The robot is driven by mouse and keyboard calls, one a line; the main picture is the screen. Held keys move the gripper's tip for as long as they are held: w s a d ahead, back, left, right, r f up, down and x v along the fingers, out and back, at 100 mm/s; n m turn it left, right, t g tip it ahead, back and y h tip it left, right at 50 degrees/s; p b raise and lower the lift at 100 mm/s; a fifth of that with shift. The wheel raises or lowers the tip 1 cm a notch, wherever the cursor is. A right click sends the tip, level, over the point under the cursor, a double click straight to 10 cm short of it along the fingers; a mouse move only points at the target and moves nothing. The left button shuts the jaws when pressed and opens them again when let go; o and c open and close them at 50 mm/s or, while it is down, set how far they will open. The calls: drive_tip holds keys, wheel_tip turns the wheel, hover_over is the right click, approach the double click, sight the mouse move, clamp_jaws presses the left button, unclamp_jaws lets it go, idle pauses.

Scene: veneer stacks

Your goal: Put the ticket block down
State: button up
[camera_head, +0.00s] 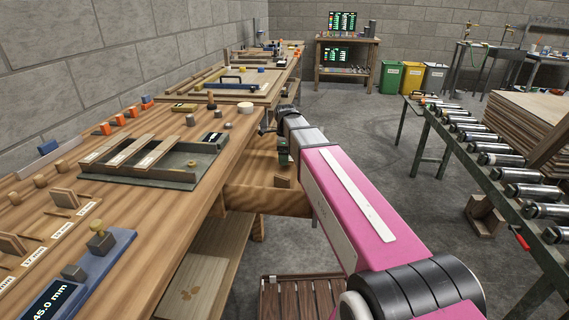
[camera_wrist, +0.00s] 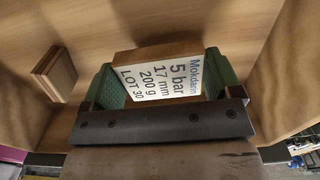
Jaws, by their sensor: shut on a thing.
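The ticket block (camera_wrist: 180,76) is a brown wooden block with a white label reading "5 bar, 17 mm, 200 g, LOT 30". In the wrist view it sits between the green pads of my gripper (camera_wrist: 166,84), which is shut on it. In the head view my gripper (camera_head: 283,152) is low inside the open wooden drawer (camera_head: 262,200) at the bench's right side. The ticket block cannot be made out there. I cannot tell whether its underside touches the drawer floor.
A second small wooden block (camera_wrist: 55,73) lies left of my gripper in the wrist view, apart from it; a small block (camera_head: 282,181) also shows in the drawer. Drawer walls stand close around. The workbench (camera_head: 150,225) carries a grey tray (camera_head: 165,178) with labelled strips. A roller conveyor (camera_head: 480,150) stands right.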

sight(285, 168)
drive_tip(key=shift+f, duration=1.8)
drive_tip(key=shift+f, duration=0.1)
drive_tip(key=o, duration=0.7)
drive_tip(key=shift+o, duration=0.2)
wheel_tip(285, 168, up, 12)
drive_tip(key=shift+r, duration=0.15)
